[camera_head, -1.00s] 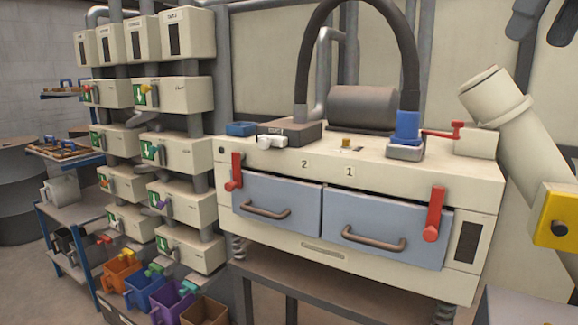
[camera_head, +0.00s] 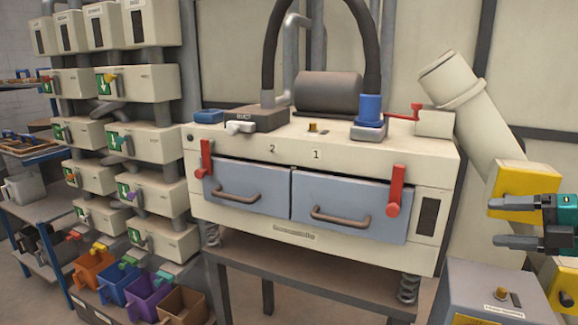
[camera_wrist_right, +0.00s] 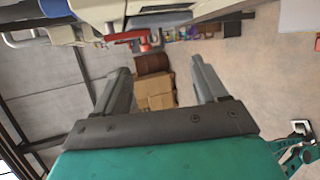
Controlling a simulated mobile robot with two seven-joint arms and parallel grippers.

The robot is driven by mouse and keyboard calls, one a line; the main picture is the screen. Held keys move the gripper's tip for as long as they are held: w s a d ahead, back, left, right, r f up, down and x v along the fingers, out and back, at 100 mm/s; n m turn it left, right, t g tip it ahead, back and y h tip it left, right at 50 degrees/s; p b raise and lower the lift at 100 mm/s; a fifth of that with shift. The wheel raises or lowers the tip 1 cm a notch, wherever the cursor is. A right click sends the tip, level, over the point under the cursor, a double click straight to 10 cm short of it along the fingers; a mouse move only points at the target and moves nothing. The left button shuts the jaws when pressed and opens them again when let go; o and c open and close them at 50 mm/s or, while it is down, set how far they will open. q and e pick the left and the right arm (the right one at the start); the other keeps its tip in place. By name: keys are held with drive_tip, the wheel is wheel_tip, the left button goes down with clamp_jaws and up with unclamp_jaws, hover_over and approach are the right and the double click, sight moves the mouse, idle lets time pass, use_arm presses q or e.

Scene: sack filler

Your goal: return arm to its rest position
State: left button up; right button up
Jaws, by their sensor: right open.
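My right gripper (camera_head: 496,223) is at the right edge of the head view, its two grey fingers pointing left with a gap between them. It is open and empty. In the right wrist view its fingers (camera_wrist_right: 160,85) stand apart with nothing between them. It is in front of the yellow block (camera_head: 522,180) and above a grey box (camera_head: 485,290), with no visible contact. My left gripper shows in neither view.
A cream machine (camera_head: 360,148) with two blue-grey drawers (camera_head: 247,190) and red levers (camera_head: 395,190) stands in the middle. Dispensers (camera_head: 140,85) and coloured bins (camera_head: 112,284) are at left. A slanted cream pipe (camera_head: 475,120) rises at right. Cardboard boxes (camera_wrist_right: 155,90) show in the wrist view.

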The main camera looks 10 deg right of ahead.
drive_tip(key=s+a+f+m+t+h, duration=0.1)
drive_tip(key=s+a+f+m+h, duration=0.15)
drive_tip(key=f+m, duration=0.45)
drive_tip(key=s+a+f+m+t+h, duration=0.15)
drive_tip(key=s+a+f+m, duration=0.25)
drive_tip(key=f, duration=0.6)
drive_tip(key=s+a+f+m+t+h, duration=0.1)
drive_tip(key=s+a+f+m+h, duration=0.15)
drive_tip(key=f+m, duration=0.45)
drive_tip(key=s+a+f+m+g, duration=0.2)
drive_tip(key=s+a+f+m, duration=0.1)
drive_tip(key=a, duration=0.7)
drive_tip(key=s+a+f+m+g, duration=0.1)
drive_tip(key=s+a+f+m, duration=0.2)
drive_tip(key=a, duration=0.7)
wheel_tip(320, 180, down, 4)
drive_tip(key=shift+s+m+g, duration=0.35)
drive_tip(key=shift+s+m, duration=0.05)
drive_tip(key=shift+s, duration=0.85)
drive_tip(key=shift+d+h, duration=0.1)
drive_tip(key=shift+h, duration=0.15)
drive_tip(key=shift+c, duration=0.3)
